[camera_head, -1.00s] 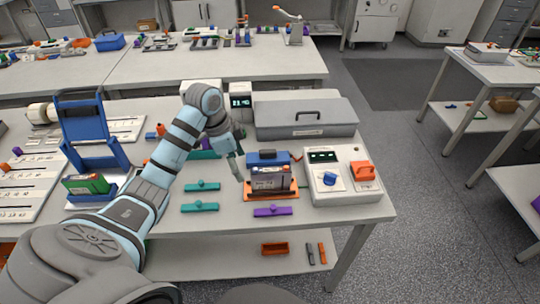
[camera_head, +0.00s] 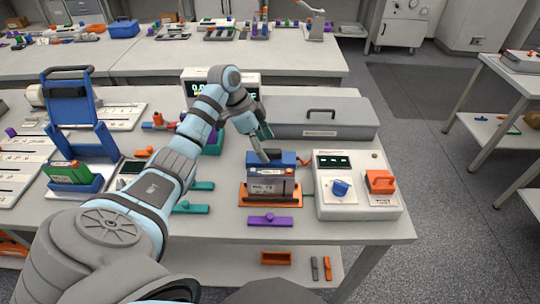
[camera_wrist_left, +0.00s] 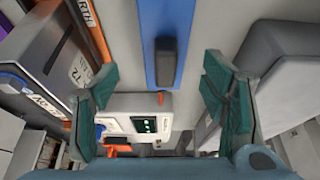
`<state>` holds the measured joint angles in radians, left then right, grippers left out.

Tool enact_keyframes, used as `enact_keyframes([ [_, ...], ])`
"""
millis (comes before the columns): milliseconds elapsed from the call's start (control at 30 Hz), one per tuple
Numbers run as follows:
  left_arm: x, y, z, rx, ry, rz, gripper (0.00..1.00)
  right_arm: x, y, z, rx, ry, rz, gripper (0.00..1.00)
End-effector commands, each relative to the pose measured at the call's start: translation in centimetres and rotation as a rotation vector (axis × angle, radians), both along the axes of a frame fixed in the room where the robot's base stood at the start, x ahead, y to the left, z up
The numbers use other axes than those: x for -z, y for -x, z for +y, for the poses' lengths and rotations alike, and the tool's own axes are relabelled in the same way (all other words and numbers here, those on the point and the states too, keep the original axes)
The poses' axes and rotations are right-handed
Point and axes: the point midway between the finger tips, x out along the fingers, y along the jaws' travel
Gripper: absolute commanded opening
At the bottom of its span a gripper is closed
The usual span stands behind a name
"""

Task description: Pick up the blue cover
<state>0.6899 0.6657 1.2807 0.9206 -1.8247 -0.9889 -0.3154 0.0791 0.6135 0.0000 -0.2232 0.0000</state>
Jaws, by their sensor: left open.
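My left gripper (camera_head: 264,145) is open and empty, just above and behind the cover. One finger overlaps the cover in the head view. In the left wrist view, the blue cover (camera_wrist_left: 150,40) with its dark grip lies between the spread green fingers of the left gripper (camera_wrist_left: 165,92), with clear space on both sides. My right gripper is not in view.
A white tester (camera_head: 352,208) with a blue knob and orange part stands right of the battery. A long grey case (camera_head: 350,112) lies behind. A purple piece (camera_head: 270,220) lies in front. Teal pieces lie partly behind my arm. A blue stand (camera_head: 72,108) is at left.

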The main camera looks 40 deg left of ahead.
Motion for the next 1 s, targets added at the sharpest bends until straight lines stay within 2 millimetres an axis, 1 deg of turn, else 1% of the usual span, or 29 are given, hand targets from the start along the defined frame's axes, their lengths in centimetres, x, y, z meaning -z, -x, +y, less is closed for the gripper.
enact_keyframes([
  [33,1.0,-0.2,-0.4,0.001,0.002,0.003,0.67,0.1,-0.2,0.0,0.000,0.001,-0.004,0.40],
  [100,2.3,-0.5,-0.9,0.003,0.003,0.003,0.67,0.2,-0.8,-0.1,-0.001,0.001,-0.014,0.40],
  [200,3.6,-1.0,-1.4,0.002,0.001,0.002,0.67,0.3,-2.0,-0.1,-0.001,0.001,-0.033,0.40],
  [300,3.9,-1.1,-1.4,0.003,0.000,0.000,0.67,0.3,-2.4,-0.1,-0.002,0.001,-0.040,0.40],
  [400,3.8,-1.1,-1.4,0.003,0.000,0.000,0.67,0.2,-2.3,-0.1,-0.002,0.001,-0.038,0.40],
  [433,3.8,-1.0,-1.4,0.002,0.000,0.000,0.65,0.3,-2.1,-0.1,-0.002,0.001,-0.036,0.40],
  [600,3.8,-1.0,-1.4,0.002,0.000,0.000,0.38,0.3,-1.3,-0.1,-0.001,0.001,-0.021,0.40],
  [767,3.8,-1.0,-1.4,0.002,-0.001,0.001,0.12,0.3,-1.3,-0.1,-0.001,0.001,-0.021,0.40],
  [800,3.8,-1.0,-1.4,0.002,0.000,0.000,0.11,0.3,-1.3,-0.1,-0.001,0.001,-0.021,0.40],
  [1000,3.8,-1.0,-1.4,0.003,0.000,0.001,0.11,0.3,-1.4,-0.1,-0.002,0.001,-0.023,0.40],
])
